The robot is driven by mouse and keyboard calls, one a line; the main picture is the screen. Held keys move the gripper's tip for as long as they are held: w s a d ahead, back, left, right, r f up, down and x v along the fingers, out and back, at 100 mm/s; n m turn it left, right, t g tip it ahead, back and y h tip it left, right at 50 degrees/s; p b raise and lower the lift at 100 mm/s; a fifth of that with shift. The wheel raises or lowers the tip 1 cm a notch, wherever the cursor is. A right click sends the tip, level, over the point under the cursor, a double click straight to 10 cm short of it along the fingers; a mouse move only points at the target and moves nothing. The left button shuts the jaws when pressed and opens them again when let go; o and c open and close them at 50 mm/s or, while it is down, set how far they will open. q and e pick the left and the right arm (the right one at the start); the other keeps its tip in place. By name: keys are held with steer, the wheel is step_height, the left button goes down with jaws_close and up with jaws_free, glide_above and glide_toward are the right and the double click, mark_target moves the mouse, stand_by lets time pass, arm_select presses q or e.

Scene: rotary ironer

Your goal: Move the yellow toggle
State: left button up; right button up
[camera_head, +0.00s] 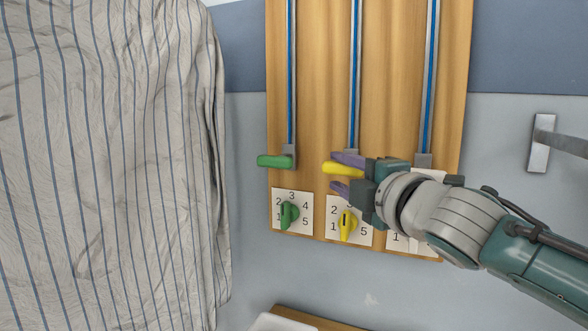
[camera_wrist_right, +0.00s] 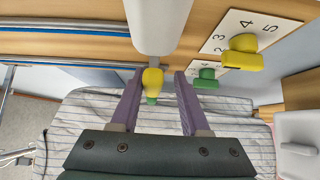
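The yellow toggle (camera_head: 342,168) is a short yellow handle at the low end of the middle blue-striped rail (camera_head: 355,75) on a wooden board. My right gripper (camera_head: 335,171) is at it, with purple fingertips above and below the handle. In the right wrist view the yellow toggle (camera_wrist_right: 152,80) lies between the two open fingers (camera_wrist_right: 160,78), nearer the left one, with a clear gap to the right one. My left gripper is not in view.
A green toggle (camera_head: 272,161) is low on the left rail, above a green dial (camera_head: 290,212). Striped cloth (camera_head: 110,150) hangs at left. A metal wall handle (camera_head: 541,142) is at right.

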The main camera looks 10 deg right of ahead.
steer(key=shift+o, duration=0.6)
steer(key=shift+r, duration=0.1)
steer(key=shift+s+d, duration=0.1)
steer(key=shift+s, duration=0.45)
steer(key=s+d, duration=0.1)
steer(key=s, duration=0.7)
steer(key=shift+s+d, duration=0.35)
steer(key=shift+p, duration=0.3)
